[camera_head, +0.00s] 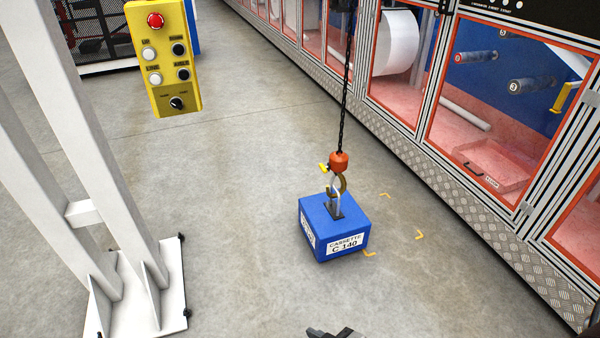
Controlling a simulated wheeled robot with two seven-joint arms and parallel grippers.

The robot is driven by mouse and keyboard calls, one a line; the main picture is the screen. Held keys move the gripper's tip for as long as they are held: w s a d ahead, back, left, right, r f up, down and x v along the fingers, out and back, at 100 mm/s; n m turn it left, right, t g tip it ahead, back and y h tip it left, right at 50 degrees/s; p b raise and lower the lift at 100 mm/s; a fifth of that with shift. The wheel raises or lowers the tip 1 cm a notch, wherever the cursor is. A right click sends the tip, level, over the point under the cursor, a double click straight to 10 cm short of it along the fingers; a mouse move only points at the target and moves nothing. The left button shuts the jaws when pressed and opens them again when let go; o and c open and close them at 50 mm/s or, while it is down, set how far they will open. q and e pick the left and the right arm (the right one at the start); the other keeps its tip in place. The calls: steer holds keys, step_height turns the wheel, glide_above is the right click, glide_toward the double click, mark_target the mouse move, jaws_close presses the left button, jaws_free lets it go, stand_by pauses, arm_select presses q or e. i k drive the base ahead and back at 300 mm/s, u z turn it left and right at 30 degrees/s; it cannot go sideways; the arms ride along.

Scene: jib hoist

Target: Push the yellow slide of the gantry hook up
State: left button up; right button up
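The gantry hook (343,185) hangs below an orange-red block (339,161) on a dark chain. Its yellow slide (324,168) sticks out to the left, just under the block. The hook is at the metal lug (335,208) on top of a blue box (328,236) labelled "CASSETTE C 140", which stands on the floor. I cannot tell whether the hook bears on the lug. A dark gripper part, seemingly my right gripper (335,333), shows at the bottom edge, well below the box and apart from it. Its fingers are mostly cut off. My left gripper is out of view.
A yellow pendant (164,62) with a red button and several other buttons hangs at upper left. White posts on a base plate (160,290) stand at left. A glazed machine (490,110) lines the right. Yellow corner marks (419,235) lie beside the box. Floor between is clear.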

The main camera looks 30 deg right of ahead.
mark_target(324, 169)
steer(key=u, duration=0.15)
steer(key=i, duration=0.65)
steer(key=z, duration=1.35)
